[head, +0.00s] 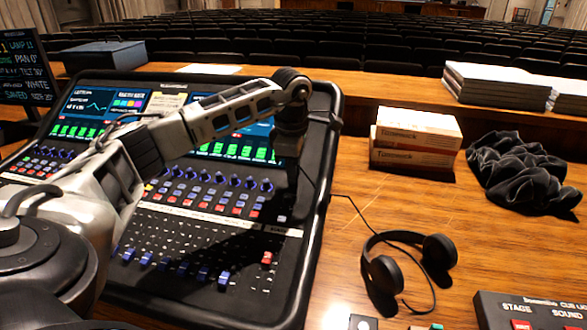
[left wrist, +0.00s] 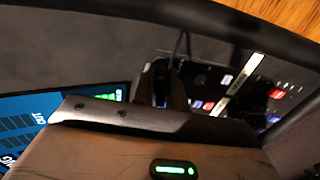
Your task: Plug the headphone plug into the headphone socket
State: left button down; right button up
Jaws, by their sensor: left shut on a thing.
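The black headphones (head: 410,262) lie on the wooden desk right of the mixing desk (head: 322,200). Their thin cable (head: 352,203) runs over the desk's right edge toward my left gripper (head: 291,180), which points down above the right part of the panel. The left gripper also shows in the left wrist view (left wrist: 168,88), shut on a small dark piece, apparently the headphone plug, with a thin cable (left wrist: 183,45) by the fingers. The plug's tip is hidden, and I cannot make out the headphone socket. My right gripper is in neither view.
Two stacked boxes (head: 415,135) and a crumpled black cloth (head: 520,172) lie right of the mixing desk. A cue-light box (head: 530,310) stands at front right. Books (head: 497,83) sit on the ledge behind. Wood between headphones and boxes is clear.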

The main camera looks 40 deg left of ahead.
pick_arm(q)
jog(key=shift+f, duration=0.65)
dwell(0.8)
jog(key=c, duration=1.3)
grip_release()
jog(key=shift+c, duration=0.2)
notch_tip(320, 180, up, 16)
jog(key=s, duration=0.1)
jog(key=shift+s+d, duration=0.15)
jog(key=shift+d, duration=0.25)
jog(key=shift+s+f, duration=0.1)
